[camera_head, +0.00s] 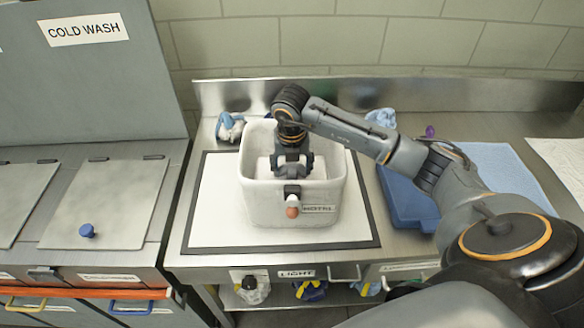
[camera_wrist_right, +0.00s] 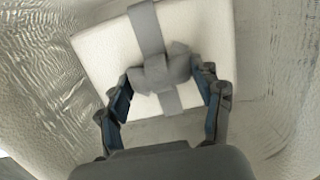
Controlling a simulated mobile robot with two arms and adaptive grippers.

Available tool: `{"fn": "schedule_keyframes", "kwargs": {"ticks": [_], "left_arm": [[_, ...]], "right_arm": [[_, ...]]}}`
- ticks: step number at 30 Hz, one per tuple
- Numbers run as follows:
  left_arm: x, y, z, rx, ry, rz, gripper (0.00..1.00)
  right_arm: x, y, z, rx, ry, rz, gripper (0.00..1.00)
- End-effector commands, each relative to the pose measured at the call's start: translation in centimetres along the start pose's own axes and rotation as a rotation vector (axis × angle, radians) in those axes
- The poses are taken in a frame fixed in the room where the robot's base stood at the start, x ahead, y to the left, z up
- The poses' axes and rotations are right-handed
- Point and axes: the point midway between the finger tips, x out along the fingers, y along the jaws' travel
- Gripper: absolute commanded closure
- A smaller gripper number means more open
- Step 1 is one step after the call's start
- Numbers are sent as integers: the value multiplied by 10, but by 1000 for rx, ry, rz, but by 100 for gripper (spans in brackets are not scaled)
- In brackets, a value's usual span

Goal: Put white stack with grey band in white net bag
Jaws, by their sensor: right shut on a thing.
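The white stack with the grey band (camera_wrist_right: 105,55) lies inside the white bag (camera_head: 244,198), which stands open on the steel counter. In the right wrist view the grey band (camera_wrist_right: 147,30) crosses the stack and ends in a raised knot (camera_wrist_right: 160,73). My right gripper (camera_head: 291,172) reaches down into the bag from above. In the wrist view its fingers (camera_wrist_right: 165,88) are shut on the stack's grey knot. The bag's inner walls (camera_wrist_right: 45,75) surround the stack. In the head view the gripper hides most of the stack. My left gripper is not in view.
The bag stands on a white mat with a dark border (camera_head: 215,239). A blue case (camera_head: 408,203) and a light blue towel (camera_head: 492,166) lie to its right. A small blue and white bundle (camera_head: 230,128) sits behind left. Lidded bins (camera_head: 105,205) stand at left.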

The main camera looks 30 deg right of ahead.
Motion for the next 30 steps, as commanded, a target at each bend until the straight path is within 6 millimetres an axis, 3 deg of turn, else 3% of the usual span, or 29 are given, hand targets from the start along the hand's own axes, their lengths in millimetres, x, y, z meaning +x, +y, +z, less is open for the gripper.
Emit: {"fn": "schedule_keyframes", "kwargs": {"ticks": [4, 15, 16, 18, 30], "left_arm": [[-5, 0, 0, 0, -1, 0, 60], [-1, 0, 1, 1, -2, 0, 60], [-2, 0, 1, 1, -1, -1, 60], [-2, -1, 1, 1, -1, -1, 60], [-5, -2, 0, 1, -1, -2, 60]], "right_arm": [[12, 1, -1, 0, -2, 2, 98], [17, 1, -2, 0, -4, 3, 98], [16, 0, -2, 0, -2, 1, 29], [16, 0, -2, 0, -2, 1, 14], [14, 0, -2, 0, -2, 1, 12]]}}
